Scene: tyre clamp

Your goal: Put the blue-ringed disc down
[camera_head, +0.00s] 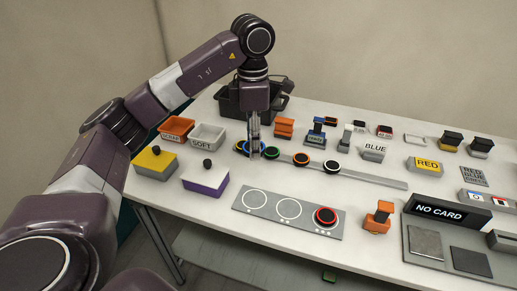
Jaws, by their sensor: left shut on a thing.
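The blue-ringed disc (240,147) is at the left end of a row of discs on a long grey strip (380,180). My left gripper (255,153) points straight down over this end of the row, shut on the blue-ringed disc. Its fingers hide part of the disc, and I cannot tell whether the disc touches the strip. A green-ringed disc (271,153) is close on its right, then an orange-ringed disc (301,159) and a white-ringed disc (332,167). My right gripper is not in view.
In front, a grey plate has two empty circles (289,209) and a red-ringed disc (326,217). Yellow-topped (154,161) and white-topped (206,178) blocks stand left. A black bin (233,103) is behind the gripper. A "NO CARD" sign (444,211) stands right.

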